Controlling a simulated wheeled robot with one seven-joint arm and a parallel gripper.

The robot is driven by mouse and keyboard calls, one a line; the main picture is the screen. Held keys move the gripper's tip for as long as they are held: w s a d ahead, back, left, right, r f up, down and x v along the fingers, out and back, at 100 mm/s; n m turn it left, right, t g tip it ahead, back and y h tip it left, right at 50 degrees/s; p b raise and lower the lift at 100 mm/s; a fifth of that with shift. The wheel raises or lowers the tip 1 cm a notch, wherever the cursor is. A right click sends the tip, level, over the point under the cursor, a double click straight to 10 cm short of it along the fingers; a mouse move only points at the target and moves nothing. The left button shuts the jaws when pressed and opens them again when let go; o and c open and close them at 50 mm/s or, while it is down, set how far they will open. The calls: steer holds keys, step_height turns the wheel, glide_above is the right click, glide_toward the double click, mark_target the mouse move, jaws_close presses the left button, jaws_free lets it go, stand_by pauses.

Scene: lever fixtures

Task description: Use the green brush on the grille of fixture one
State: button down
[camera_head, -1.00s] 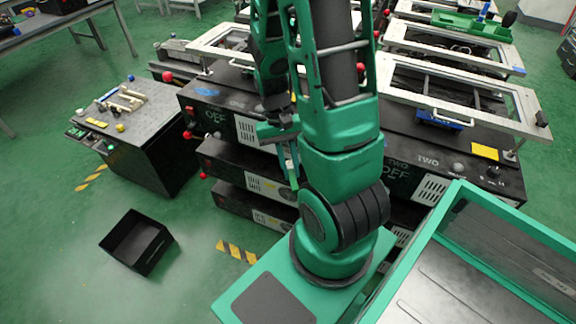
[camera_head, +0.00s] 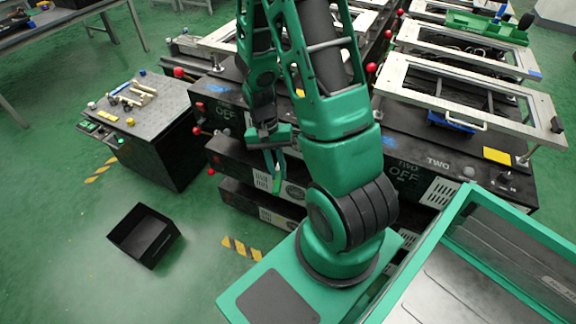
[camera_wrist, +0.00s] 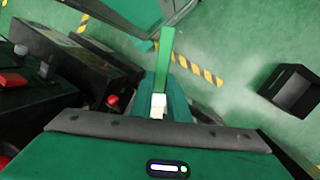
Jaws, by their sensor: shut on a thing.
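My gripper (camera_head: 272,148) hangs in front of the left black fixture (camera_head: 228,165), pointing down. In the wrist view a long green bar with a pale block, seemingly the green brush (camera_wrist: 166,50), sticks out from between the jaws, which are shut on it. The left fixture, beside the one marked TWO, shows "OFF" on its front; I take it as fixture one, but its number is not readable. Its upper grille is mostly hidden behind my gripper and arm. The brush appears apart from the fixture; its bristles cannot be made out.
A black side table (camera_head: 165,125) with small tools stands left. An empty black bin (camera_head: 143,236) lies on the floor. Fixture TWO (camera_head: 430,170) is on the right, with a raised white frame (camera_head: 480,88). Red knobs (camera_head: 197,131) stick out at the left fixture's edge.

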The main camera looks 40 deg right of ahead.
steer(key=shift+m, duration=0.3)
steer(key=shift+w+d+f, duration=0.25)
steer(key=shift+w+d, duration=0.3)
steer(key=shift+d, duration=0.3)
steer(key=shift+w+d+f, duration=0.2)
steer(key=shift+w+d, duration=0.35)
steer(key=shift+d, duration=0.25)
steer(key=shift+w+d+f, duration=0.25)
steer(key=shift+w+d, duration=0.3)
steer(key=shift+d, duration=0.3)
steer(key=shift+w+d, duration=0.3)
steer(key=shift+d, duration=0.5)
steer(key=shift+s+d, duration=1.2)
steer(key=shift+s, duration=2.1)
steer(key=shift+w+a+r, duration=0.25)
steer(key=shift+w, duration=0.35)
steer(key=shift+w+a+r, duration=0.2)
steer(key=shift+w+r, duration=0.1)
steer(key=shift+w, duration=0.25)
steer(key=shift+w+a+r, duration=0.25)
steer(key=shift+w, duration=0.35)
